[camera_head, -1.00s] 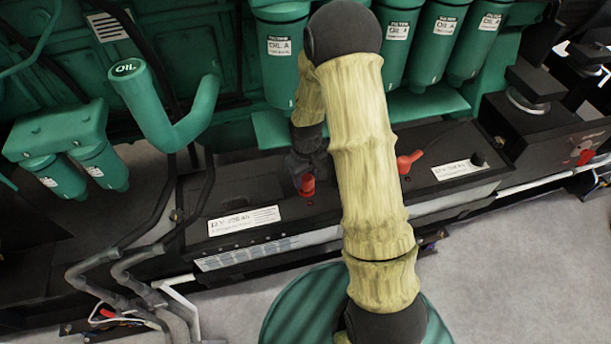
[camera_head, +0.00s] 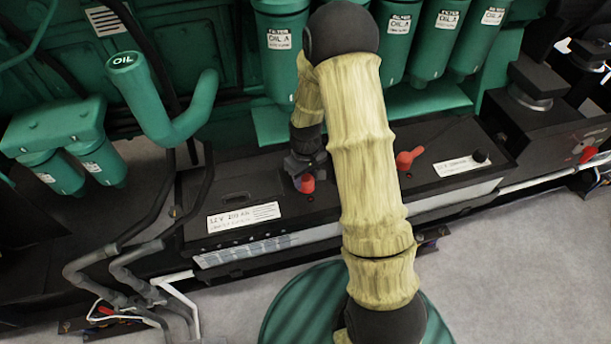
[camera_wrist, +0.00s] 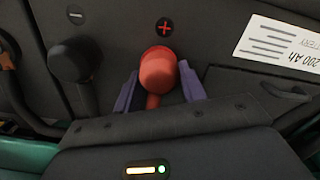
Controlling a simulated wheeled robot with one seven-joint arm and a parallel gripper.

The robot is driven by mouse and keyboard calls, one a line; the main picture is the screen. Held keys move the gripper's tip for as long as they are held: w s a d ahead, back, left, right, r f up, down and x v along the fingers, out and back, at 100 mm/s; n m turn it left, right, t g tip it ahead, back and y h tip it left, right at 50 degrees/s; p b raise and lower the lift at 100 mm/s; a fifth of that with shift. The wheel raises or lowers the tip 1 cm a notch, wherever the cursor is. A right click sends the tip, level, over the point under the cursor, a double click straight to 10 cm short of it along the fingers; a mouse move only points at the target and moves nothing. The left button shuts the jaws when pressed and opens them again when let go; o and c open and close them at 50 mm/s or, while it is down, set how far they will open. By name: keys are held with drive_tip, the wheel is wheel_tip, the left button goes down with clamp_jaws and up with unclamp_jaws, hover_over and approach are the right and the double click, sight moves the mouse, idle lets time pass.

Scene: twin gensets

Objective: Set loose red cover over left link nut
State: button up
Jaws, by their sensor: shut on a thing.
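A red cover (camera_head: 307,184) stands on top of the left black battery (camera_head: 225,190), just below my gripper (camera_head: 304,166). In the wrist view the red cover (camera_wrist: 158,70) sits between the two purple fingertips of my gripper (camera_wrist: 158,88), and the gripper is shut on it. A plus mark (camera_wrist: 165,27) shows on the battery top just beyond the cover. The nut is not visible, so I cannot tell whether the cover is over it. My arm hides part of the battery top between the two batteries.
A second red cover (camera_head: 408,158) sits on the right battery (camera_head: 470,150). A black capped terminal (camera_wrist: 72,62) with a minus mark is at the left in the wrist view. Green oil filters (camera_head: 281,50) stand behind.

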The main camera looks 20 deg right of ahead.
drive_tip(key=o, duration=1.3)
drive_tip(key=shift+o, duration=0.2)
drive_tip(key=shift+r+p, duration=2.95)
drive_tip(key=shift+r, duration=0.55)
